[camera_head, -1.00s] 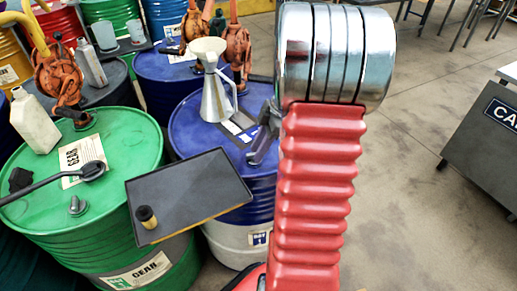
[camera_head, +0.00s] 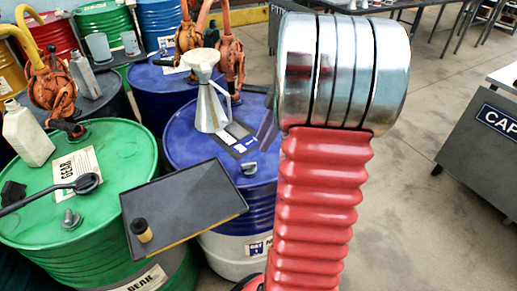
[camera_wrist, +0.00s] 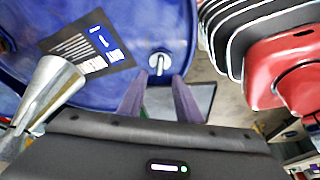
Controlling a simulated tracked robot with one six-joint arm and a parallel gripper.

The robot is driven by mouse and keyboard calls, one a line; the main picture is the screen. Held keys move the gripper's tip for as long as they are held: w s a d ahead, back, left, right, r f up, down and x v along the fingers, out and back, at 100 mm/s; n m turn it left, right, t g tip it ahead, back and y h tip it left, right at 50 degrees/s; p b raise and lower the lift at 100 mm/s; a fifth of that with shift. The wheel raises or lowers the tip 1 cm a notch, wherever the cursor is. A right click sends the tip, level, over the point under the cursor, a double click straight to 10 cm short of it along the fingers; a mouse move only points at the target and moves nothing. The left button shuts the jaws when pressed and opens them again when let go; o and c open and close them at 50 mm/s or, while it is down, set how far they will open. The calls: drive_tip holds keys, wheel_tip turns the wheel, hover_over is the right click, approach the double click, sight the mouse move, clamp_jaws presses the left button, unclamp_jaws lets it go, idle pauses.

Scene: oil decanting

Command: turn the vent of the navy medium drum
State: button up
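The navy drum (camera_head: 192,150) stands in the middle of the head view, with a metal funnel (camera_head: 210,108) and a label (camera_head: 236,138) on its lid. Its vent (camera_head: 248,168) is a small silver fitting near the lid's front right rim. The vent also shows in the wrist view (camera_wrist: 160,62), upper middle. My gripper (camera_wrist: 157,88) is open there, its two purple-grey fingers apart and the space between them empty. The fingertips are just below the vent in the picture; I cannot tell their height above the lid. In the head view my red arm hides most of the gripper.
A dark tray (camera_head: 185,205) with a small black-capped bottle (camera_head: 141,230) sits in front of the drum. A green drum (camera_head: 75,215) with a pump (camera_head: 55,85) stands left, and another blue drum (camera_head: 165,85) behind. Clear floor (camera_head: 430,200) lies right.

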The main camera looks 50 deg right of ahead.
drive_tip(key=shift+v, duration=2.35)
drive_tip(key=s+a+m+t+h, duration=0.1)
drive_tip(key=s+a+m, duration=0.1)
drive_tip(key=a, duration=0.9)
drive_tip(key=s+a+r+m+t+h, duration=0.1)
drive_tip(key=a+m, duration=0.4)
drive_tip(key=a, duration=0.6)
drive_tip(key=s+a+r+m+t+h, duration=0.1)
drive_tip(key=s+a+m, duration=0.2)
drive_tip(key=a, duration=0.8)
drive_tip(key=shift+s+m+h, duration=0.3)
drive_tip(key=shift+s+m, duration=0.05)
drive_tip(key=shift+m, duration=0.35)
